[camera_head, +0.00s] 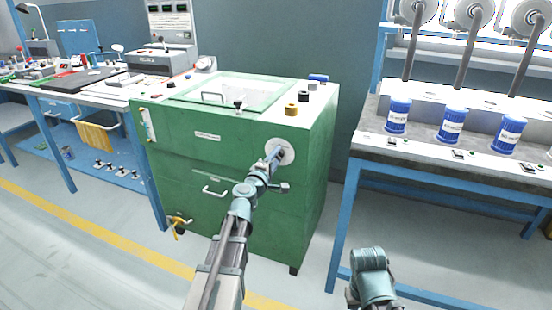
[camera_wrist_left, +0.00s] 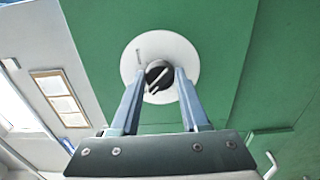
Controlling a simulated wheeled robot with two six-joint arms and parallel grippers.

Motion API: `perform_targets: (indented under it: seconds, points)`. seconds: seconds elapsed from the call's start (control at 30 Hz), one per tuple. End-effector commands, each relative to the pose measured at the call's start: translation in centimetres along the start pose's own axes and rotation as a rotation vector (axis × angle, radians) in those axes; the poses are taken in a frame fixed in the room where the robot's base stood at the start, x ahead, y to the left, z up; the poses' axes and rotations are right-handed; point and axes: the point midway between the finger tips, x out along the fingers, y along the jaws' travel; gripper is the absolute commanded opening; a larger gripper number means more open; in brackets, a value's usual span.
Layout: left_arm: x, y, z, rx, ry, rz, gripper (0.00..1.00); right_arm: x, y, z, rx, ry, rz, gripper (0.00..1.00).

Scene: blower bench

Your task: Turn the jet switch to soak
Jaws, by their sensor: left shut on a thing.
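The jet switch is a dark round knob (camera_wrist_left: 157,77) with a pale pointer line, set in a white round dial plate (camera_wrist_left: 187,56) on the green machine. In the left wrist view a short grey mark (camera_wrist_left: 139,55) shows on the plate, up and left of the knob. The plate (camera_head: 288,151) also shows on the front of the green cabinet (camera_head: 200,165) in the head view. My left gripper (camera_wrist_left: 158,84) has its two fingers on either side of the knob and is shut on it. In the head view my left gripper (camera_head: 275,156) hides most of the knob. Dial lettering is not readable.
A white handle (camera_head: 216,192) and a yellow valve (camera_head: 179,221) stick out from the cabinet front. Small knobs (camera_head: 291,109) stand on its top edge. A blue-framed bench (camera_head: 440,166) with blue canisters (camera_head: 452,124) stands to the right. Bare floor lies in front.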

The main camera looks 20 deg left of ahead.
Motion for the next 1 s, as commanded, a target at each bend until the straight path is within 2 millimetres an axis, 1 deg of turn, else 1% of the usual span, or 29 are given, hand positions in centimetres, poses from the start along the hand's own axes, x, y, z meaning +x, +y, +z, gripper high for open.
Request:
perform_targets:
  seconds: [0.07,0.1,0.17,0.2,0.27,0.67,0.87,1.0]
  points:
    - [-0.1,0.0,-0.1,-0.002,0.003,0.000,0.00,0.0,0.0,0.0,0.000,0.000,0.000,0.27]
    - [-0.1,0.0,-0.1,-0.002,0.003,0.000,0.47,0.0,0.0,0.0,0.000,0.000,0.000,0.27]
    - [-0.1,0.0,-0.1,-0.001,0.002,0.000,0.58,0.0,0.0,0.0,0.000,0.000,0.000,0.27]
    - [-0.1,0.0,-0.1,-0.001,0.002,0.000,0.65,0.0,0.0,0.0,0.000,0.000,0.000,0.27]
    - [-0.1,0.0,-0.1,-0.001,0.002,0.000,0.75,0.0,0.0,0.0,0.000,0.000,0.000,0.27]
    - [-0.3,0.0,0.1,0.000,0.000,0.000,0.75,0.0,0.0,0.0,0.000,0.000,0.000,0.27]
    - [-1.8,0.0,0.4,0.000,-0.001,0.000,0.75,0.0,0.0,0.0,0.000,0.000,0.000,0.27]
    - [-3.7,0.0,0.8,0.000,-0.003,0.000,0.75,0.0,0.0,0.0,0.000,0.000,0.000,0.27]
